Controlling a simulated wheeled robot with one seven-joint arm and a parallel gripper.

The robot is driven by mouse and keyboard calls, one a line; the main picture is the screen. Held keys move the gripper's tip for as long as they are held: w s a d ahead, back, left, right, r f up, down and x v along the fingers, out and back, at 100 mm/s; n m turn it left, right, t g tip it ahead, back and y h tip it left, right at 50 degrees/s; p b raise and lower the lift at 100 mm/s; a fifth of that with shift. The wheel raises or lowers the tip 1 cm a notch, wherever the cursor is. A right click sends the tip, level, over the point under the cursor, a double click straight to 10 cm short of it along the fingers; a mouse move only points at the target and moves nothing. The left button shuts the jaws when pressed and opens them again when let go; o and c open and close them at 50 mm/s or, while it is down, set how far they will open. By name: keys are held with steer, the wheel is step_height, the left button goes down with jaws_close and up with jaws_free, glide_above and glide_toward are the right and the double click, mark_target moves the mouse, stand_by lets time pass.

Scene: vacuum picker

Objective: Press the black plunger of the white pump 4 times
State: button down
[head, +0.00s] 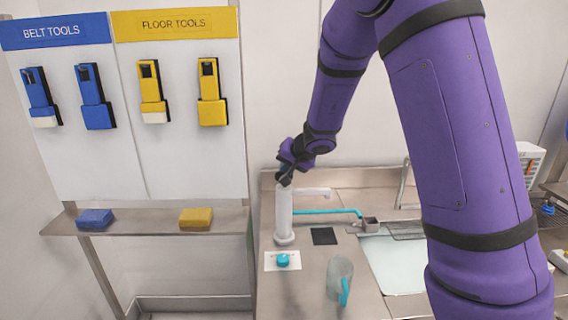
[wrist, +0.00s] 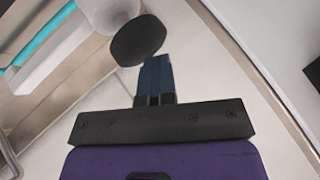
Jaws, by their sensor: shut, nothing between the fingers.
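The white pump (head: 284,215) stands upright on the steel counter, with a spout pointing right near its top. In the wrist view its white body (wrist: 112,14) is partly cut off by the top edge. The black plunger (wrist: 138,40) is a round disc at the pump's end. My gripper (head: 285,181) is directly above the pump in the head view and covers most of its top. In the wrist view my gripper (wrist: 155,62) is shut and empty, its blue fingertips at the plunger's edge. I cannot tell whether they touch it.
A teal tube (head: 330,211) runs right from the pump to a small grey block (head: 369,224). A white card with a teal round piece (head: 283,260), a black square (head: 324,236) and a clear mug (head: 340,275) with teal handle are nearby. A tool board stands left.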

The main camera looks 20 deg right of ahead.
steer(key=shift+r, duration=2.5)
steer(key=shift+r, duration=2.5)
